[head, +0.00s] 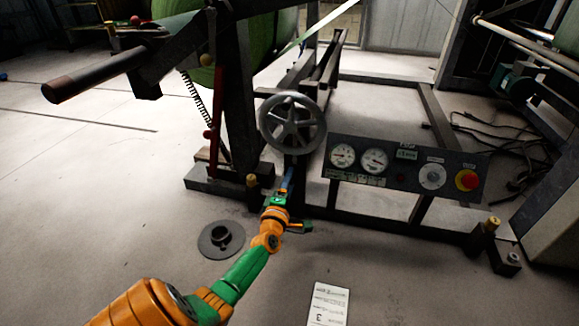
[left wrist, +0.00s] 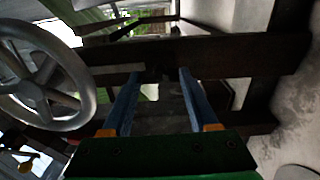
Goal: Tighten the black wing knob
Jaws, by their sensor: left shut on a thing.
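My left gripper (head: 289,174) reaches up from the lower left in the head view, its blue fingers just below the handwheel at the dark machine frame. In the left wrist view its two blue fingers (left wrist: 160,75) stand apart, with their tips at a dark beam. A dark shape between the tips, taken as the black wing knob (left wrist: 158,67), is hard to tell from the beam behind it. The gripper is shut on it. In the head view the knob is hidden by the fingers and the shadow. My right gripper is in neither view.
A grey spoked handwheel (head: 292,123) is close above the gripper and also at the left of the wrist view (left wrist: 38,80). A gauge panel (head: 405,168) with a red button is to the right. A round dark base (head: 221,240) and a white card (head: 328,303) lie on open floor.

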